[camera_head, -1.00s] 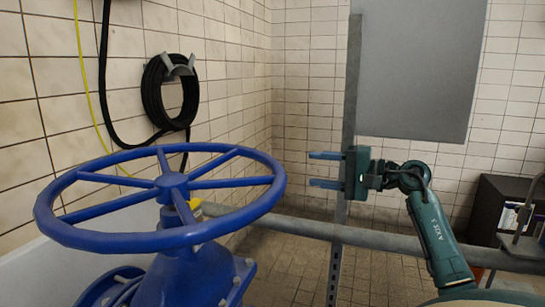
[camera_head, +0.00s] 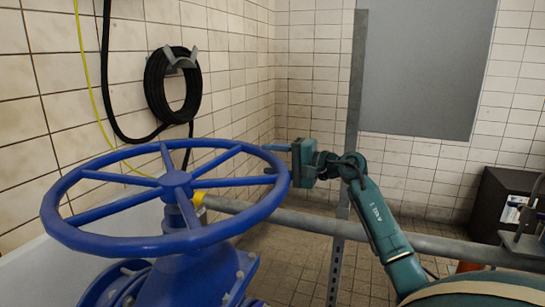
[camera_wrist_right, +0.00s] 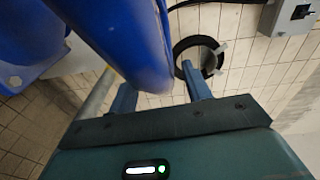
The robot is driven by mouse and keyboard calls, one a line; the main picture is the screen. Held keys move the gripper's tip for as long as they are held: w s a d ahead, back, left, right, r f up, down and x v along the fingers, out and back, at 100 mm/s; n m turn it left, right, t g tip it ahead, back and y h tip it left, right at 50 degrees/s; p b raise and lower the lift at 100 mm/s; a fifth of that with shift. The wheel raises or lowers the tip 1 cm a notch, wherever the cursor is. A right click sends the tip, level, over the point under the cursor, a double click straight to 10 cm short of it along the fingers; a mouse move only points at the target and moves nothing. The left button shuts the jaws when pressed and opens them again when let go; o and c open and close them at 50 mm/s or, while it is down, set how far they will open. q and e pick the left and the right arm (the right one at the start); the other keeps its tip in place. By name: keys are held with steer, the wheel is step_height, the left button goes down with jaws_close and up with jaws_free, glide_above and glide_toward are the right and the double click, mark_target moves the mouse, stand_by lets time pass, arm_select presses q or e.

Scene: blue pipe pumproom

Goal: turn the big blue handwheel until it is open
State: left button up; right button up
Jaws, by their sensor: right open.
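The big blue handwheel (camera_head: 175,181) lies nearly level on its blue valve body at the left of the head view. It has several spokes and a thick rim. My right gripper (camera_head: 270,159) is at the rim's right far side, its fingers pointing left. In the right wrist view the open fingers (camera_wrist_right: 158,91) stand on either side of the blue rim (camera_wrist_right: 140,50), with a visible gap at the right finger. Whether the left finger touches the rim is unclear. My left gripper is not in view.
A grey pipe (camera_head: 330,226) runs across behind the valve, and an upright metal post (camera_head: 350,130) stands behind my right arm. A black hose (camera_head: 172,88) hangs on the tiled left wall. A dark cabinet (camera_head: 497,207) stands at the right.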

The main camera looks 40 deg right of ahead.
steer(key=shift+w, duration=0.2)
jaws_close()
stand_by(0.5)
